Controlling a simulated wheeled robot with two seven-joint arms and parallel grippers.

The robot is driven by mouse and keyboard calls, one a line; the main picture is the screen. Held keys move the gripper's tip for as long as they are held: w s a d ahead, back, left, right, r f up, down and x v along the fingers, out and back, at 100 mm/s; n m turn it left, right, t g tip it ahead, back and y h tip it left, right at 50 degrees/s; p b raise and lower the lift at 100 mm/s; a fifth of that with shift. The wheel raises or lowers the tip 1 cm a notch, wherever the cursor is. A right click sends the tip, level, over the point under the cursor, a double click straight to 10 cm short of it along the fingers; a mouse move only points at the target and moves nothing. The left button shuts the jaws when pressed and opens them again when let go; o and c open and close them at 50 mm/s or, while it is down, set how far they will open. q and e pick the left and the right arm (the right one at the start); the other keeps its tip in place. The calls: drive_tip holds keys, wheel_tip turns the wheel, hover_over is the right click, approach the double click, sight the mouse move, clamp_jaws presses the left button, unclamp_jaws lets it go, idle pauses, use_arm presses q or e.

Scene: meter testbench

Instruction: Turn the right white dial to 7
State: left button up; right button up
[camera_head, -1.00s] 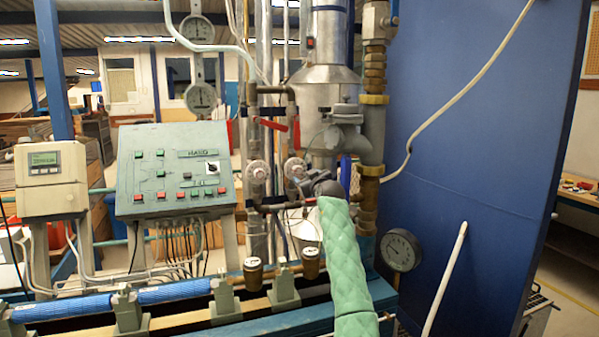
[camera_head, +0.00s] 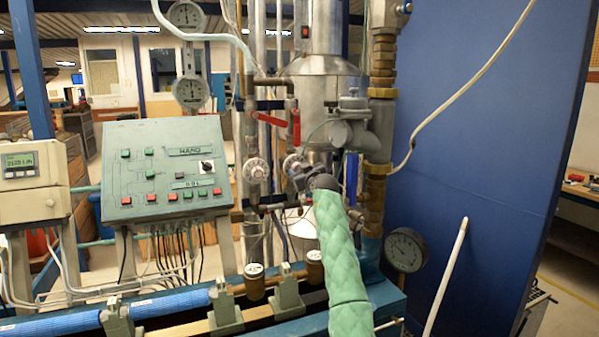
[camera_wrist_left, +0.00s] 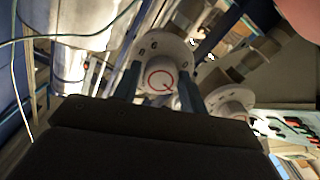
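Two white dials stand side by side on the pipework in the head view: the left dial (camera_head: 256,171) is in plain sight, and the right dial (camera_head: 291,164) is partly covered by my left gripper (camera_head: 301,175). In the left wrist view the right dial (camera_wrist_left: 161,76) shows a round white face with a red ring and a dark mark. The fingers of my left gripper (camera_wrist_left: 160,88) stand open on either side of its knob; I cannot tell whether they touch it. The left dial (camera_wrist_left: 230,102) is beside them. My right gripper is not in view.
Red valve handles (camera_head: 295,125) are just above the dials, and a blue handle (camera_head: 351,178) is to the right. A control panel (camera_head: 165,165) stands left. A gauge (camera_head: 406,250) and a blue wall (camera_head: 480,150) are at right. Brown-bodied valves (camera_head: 255,280) sit below.

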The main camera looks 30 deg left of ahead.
use_arm(q)
drive_tip(key=shift+a, duration=0.1)
drive_tip(key=c, duration=0.5)
drive_tip(key=shift+m, duration=0.3)
